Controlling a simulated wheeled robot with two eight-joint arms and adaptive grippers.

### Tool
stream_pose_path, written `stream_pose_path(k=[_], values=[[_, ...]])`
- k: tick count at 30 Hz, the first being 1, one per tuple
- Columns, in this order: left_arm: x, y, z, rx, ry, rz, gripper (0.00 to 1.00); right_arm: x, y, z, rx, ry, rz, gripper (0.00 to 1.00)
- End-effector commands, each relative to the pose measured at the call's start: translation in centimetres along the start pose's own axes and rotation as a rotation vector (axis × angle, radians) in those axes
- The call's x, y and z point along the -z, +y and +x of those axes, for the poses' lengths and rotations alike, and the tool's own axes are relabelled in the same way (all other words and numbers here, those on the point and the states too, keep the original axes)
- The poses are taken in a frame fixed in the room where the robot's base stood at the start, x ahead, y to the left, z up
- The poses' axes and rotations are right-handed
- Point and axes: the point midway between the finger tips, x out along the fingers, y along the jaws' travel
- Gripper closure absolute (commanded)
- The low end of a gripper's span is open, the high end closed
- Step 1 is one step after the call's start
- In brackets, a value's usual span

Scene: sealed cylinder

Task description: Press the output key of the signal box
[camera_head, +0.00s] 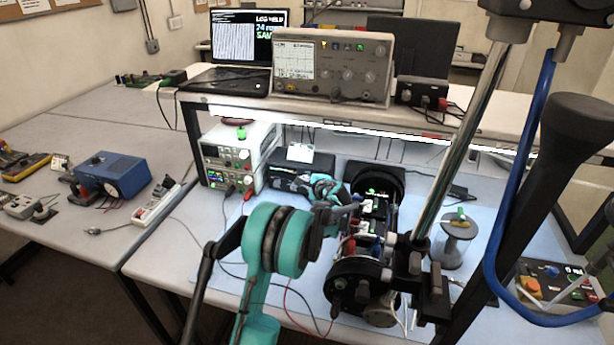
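No box in view carries a readable signal box label. Two pale stacked instruments (238,155) with small green displays and knobs stand under the shelf, left of centre. An oscilloscope-like unit (333,62) with a lit screen and a row of buttons is on the shelf above. My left arm, teal and dark, rises from the bottom centre and bends back to a teal wrist. My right gripper is not seen.
An open cylinder (357,267) with electronics stands right of my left arm. A metal pole (462,140) and blue hose (497,215) cross the right side. A button panel (557,282) lies lower right. A blue box (113,175) and power strip (157,203) are on the left table.

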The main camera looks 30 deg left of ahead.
Motion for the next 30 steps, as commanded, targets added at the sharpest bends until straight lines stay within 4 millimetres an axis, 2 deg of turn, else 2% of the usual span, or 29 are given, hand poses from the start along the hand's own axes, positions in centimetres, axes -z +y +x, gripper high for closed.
stream_pose_path(k=[30], values=[[0.44, -0.49, 0.62, 0.0, 0.0, 0.0, 1.0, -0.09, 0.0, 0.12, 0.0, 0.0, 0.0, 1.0]])
